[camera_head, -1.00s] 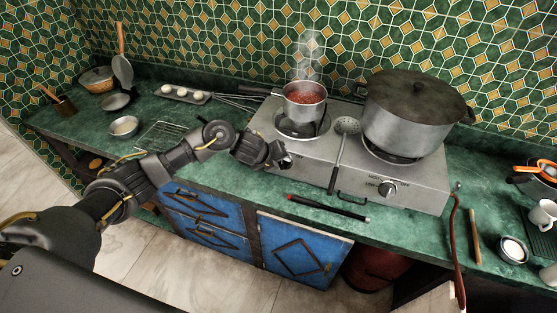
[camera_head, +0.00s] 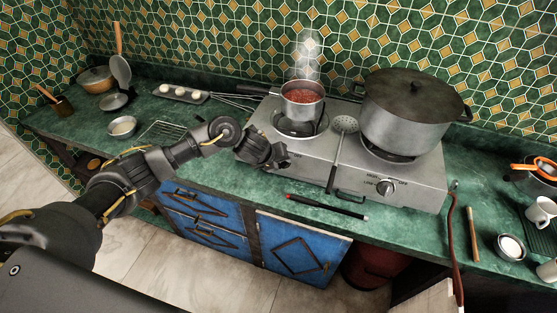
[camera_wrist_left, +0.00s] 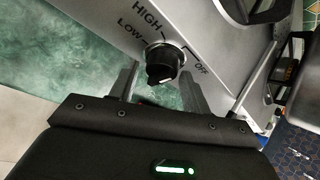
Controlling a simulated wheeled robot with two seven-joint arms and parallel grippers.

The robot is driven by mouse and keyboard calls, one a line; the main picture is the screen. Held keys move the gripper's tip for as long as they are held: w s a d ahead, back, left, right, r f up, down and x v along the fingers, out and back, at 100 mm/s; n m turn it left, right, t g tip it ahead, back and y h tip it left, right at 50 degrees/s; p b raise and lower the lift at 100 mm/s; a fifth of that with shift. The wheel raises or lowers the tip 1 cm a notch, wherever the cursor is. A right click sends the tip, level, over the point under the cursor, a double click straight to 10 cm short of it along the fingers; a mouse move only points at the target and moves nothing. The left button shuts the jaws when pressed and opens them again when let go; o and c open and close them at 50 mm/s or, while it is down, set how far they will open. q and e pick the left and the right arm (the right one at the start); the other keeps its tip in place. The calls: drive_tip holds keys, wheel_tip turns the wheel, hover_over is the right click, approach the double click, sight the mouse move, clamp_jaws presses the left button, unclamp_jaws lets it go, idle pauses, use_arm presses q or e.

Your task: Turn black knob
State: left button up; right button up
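The black knob (camera_wrist_left: 163,64) is on the hotplate's front panel in the left wrist view, with HIGH, LOW and OFF printed around it. My left gripper (camera_wrist_left: 158,76) is open, with one finger on each side of the knob. I cannot tell whether either finger touches it. In the head view, my left gripper (camera_head: 281,158) is at the left part of the hotplate's front and hides this knob. A second black knob (camera_head: 386,187) shows on the right part of the grey gas hotplate (camera_head: 426,190). My right gripper is not in view.
A small steaming pot (camera_head: 302,106) of red food stands on the left burner. A large lidded pot (camera_head: 410,122) stands on the right one. A skimmer (camera_head: 345,126) lies between them. A black-and-red stick (camera_head: 326,206) lies on the green counter in front.

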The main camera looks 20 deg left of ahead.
use_arm(q)
drive_tip(key=shift+o, duration=0.8)
drive_tip(key=shift+r, duration=0.1)
drive_tip(key=p+v, duration=0.1)
drive_tip(key=v, duration=0.9)
drive_tip(key=shift+s+r, duration=0.25)
drive_tip(key=shift+r, duration=0.05)
drive_tip(key=shift+a, duration=0.1)
